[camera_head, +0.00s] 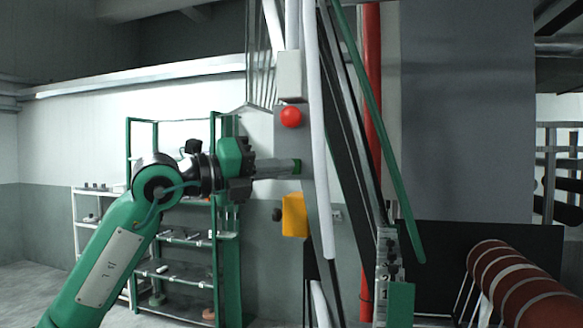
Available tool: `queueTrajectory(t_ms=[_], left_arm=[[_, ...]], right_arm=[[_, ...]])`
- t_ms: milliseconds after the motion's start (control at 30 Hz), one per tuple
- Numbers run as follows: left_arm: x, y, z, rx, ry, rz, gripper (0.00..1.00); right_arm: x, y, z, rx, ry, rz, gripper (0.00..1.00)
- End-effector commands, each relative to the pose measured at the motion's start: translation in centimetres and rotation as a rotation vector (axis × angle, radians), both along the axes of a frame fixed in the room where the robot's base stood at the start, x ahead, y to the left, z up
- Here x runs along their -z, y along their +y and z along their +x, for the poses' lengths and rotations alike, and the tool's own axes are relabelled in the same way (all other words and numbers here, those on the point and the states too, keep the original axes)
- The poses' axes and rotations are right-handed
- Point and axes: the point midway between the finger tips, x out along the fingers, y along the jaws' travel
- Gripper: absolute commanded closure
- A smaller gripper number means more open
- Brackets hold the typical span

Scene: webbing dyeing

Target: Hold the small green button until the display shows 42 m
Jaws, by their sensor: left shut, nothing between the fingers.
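My left gripper (297,167) reaches in from the left on my green arm. Its fingers are shut and empty, level, and their tips are at the grey upright post of the machine. A small green patch shows right at the fingertips; I cannot tell whether it is the green button or part of the fingers. The fingers cover that spot, so contact is unclear. A round red button (291,117) is on the post above the fingers. A pale grey box (289,75) sits higher up. No display reading is legible. My right gripper is not in view.
A yellow box (294,215) is on the post below my gripper. White and green slanted bars stand close on the right. A green rack (128,180) with shelves stands behind my arm. A brown banded roll (520,285) lies at the lower right.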

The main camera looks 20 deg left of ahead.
Motion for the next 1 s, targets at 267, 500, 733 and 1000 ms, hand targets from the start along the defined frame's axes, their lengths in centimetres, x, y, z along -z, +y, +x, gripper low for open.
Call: queueTrajectory(t_ms=[267, 500, 733, 1000], left_arm=[[0.0, -0.1, 0.6, 0.0, 0.001, -0.001, 1.0], [0.0, -0.1, 0.8, 0.0, 0.001, -0.001, 1.0], [0.0, 0.0, 0.9, 0.0, 0.0, 0.0, 1.0], [0.0, -0.1, 1.1, 0.0, 0.0, 0.0, 1.0]], right_arm=[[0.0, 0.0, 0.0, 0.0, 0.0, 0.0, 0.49], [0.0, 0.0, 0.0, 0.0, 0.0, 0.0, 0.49], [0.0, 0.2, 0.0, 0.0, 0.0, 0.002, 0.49], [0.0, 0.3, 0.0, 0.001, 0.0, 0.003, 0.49]])
